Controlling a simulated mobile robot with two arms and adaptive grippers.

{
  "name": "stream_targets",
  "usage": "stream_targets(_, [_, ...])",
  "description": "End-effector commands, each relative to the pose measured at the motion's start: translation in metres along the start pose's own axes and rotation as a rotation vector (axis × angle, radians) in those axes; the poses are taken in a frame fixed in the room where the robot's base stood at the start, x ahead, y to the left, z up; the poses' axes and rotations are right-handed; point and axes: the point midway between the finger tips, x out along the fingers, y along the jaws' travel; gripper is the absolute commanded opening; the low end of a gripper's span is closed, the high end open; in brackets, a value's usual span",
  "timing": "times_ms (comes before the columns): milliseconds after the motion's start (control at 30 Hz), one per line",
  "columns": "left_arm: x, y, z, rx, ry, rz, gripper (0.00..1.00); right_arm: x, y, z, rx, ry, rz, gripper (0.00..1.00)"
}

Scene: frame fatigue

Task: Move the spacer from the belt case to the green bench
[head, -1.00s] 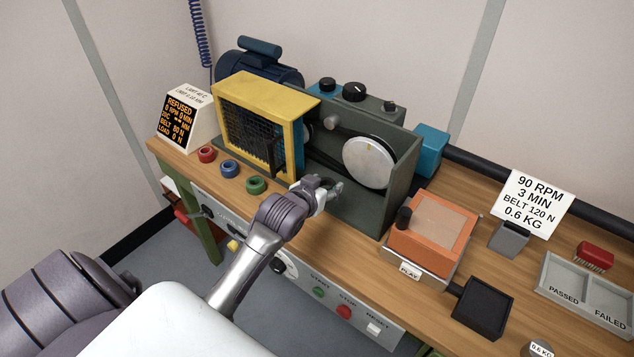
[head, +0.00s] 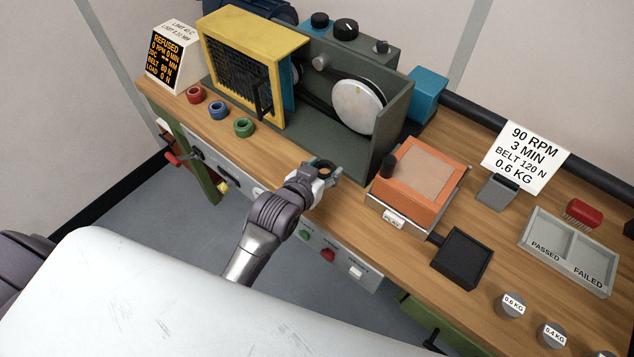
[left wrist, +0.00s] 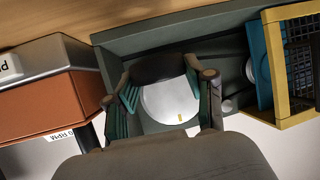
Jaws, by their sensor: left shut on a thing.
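My left gripper (head: 324,174) is shut on a small dark ring-shaped piece, which I take to be the spacer (head: 322,166). In the left wrist view the dark spacer (left wrist: 158,68) sits between the two fingers (left wrist: 163,95); its far side is hidden. The gripper is at the front of the open grey-green belt case (head: 392,130), near its right front corner. The case holds a white disc (head: 358,106), also seen behind the fingers in the left wrist view (left wrist: 170,103). The bench (head: 285,150) has a wooden top and green legs. My right gripper is out of view.
Red (head: 195,94), blue (head: 217,110) and green (head: 244,127) rings stand along the front left edge. A yellow guard (head: 258,38) covers the case's left part. An orange box (head: 416,178) and a black tray (head: 461,259) are to the right.

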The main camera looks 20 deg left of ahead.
Motion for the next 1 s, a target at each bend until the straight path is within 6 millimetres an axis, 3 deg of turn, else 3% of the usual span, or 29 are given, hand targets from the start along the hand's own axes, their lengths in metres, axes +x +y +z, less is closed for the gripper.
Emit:
stream_targets(100, [0.007, -0.001, 0.016, 0.0, -0.001, -0.001, 0.17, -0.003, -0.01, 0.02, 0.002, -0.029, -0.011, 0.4])
stream_targets(233, [0.013, -0.001, 0.026, 0.0, 0.0, -0.001, 0.17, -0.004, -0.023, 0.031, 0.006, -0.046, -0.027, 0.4])
stream_targets(500, [0.028, -0.001, 0.057, -0.001, 0.001, -0.002, 0.17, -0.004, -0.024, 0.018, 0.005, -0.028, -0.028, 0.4])
stream_targets(667, [0.028, -0.001, 0.058, -0.001, 0.003, -0.002, 0.17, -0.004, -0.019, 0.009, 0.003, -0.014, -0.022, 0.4])
stream_targets(900, [0.03, -0.001, 0.062, 0.0, 0.002, -0.002, 0.17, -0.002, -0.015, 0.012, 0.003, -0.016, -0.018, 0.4])
stream_targets(933, [0.03, -0.001, 0.061, 0.0, 0.002, -0.002, 0.59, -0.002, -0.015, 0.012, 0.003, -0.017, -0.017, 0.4])
stream_targets(1000, [0.03, -0.001, 0.061, -0.001, 0.002, -0.002, 0.7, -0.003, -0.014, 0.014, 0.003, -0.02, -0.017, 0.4])
